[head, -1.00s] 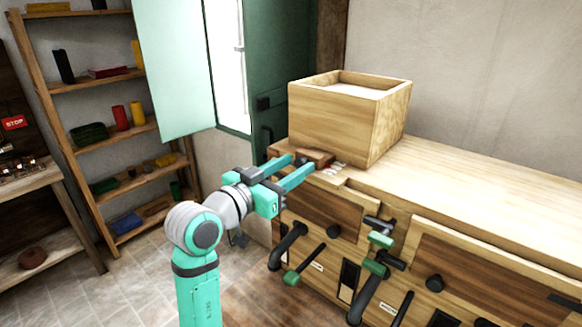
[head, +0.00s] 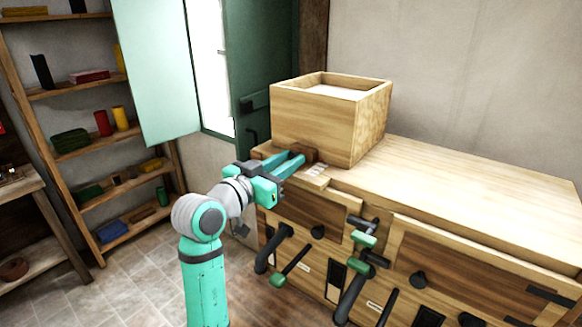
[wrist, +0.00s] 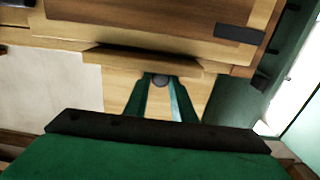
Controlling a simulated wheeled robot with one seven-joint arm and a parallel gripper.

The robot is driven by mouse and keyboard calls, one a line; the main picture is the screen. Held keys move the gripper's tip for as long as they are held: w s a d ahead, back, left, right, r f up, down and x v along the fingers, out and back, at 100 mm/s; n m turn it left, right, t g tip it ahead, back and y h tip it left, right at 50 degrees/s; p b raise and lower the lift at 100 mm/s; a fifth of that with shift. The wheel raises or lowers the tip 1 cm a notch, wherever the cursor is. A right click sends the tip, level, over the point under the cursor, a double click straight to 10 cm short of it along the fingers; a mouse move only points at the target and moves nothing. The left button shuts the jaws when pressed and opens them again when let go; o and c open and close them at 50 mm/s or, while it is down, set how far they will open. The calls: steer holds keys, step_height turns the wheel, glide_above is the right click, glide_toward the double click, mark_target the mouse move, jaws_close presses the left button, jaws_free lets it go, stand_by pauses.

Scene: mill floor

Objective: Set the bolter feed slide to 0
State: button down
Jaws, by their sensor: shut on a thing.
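The feed slide shows as a brown wooden block (head: 309,154) on the cabinet's top left end, against the foot of the wooden box. Pale scale marks (head: 318,171) lie beside it; their numbers are too small to read. My gripper (head: 303,157) reaches the slide from the front left, its two teal fingers close together. In the wrist view my gripper (wrist: 160,84) is shut on a small dark round knob (wrist: 160,80), which shows between the fingertips below the slide's wooden edge. The knob is hidden by the fingers in the head view.
The open-topped wooden box (head: 330,115) stands right behind the slide. Black handles with green grips (head: 362,240) stick out from the cabinet front, right of my arm. Shelves (head: 85,90) stand at left. The cabinet top (head: 450,190) is clear at right.

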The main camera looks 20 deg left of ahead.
steer(key=shift+w, duration=0.1)
steer(key=c, duration=1.5)
jaws_free()
steer(key=shift+w, duration=0.1)
steer(key=shift+c, duration=0.2)
steer(key=v, duration=1.1)
